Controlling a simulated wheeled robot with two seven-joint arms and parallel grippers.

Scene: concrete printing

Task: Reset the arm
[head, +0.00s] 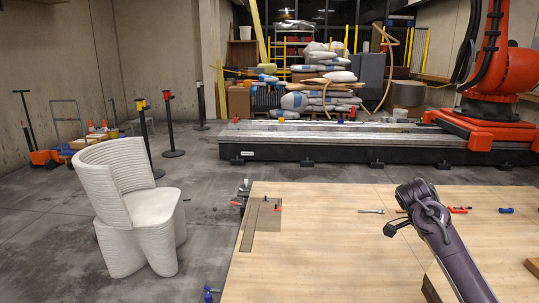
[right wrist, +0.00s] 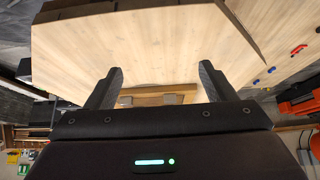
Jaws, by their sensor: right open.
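My right arm comes in from the lower right in the head view, with its gripper (head: 397,227) above the wooden table (head: 320,265). In the right wrist view the two dark fingers of this gripper (right wrist: 158,88) stand wide apart with nothing between them. The pale tabletop (right wrist: 150,45) lies beyond the fingers. My left gripper is not in the head view.
A flat board with a metal square (head: 248,228) lies at the table's left edge. Small tools (head: 371,211) lie along its far side. A ribbed white chair (head: 130,205) stands on the floor at left. An orange robot arm (head: 490,60) stands at the back right.

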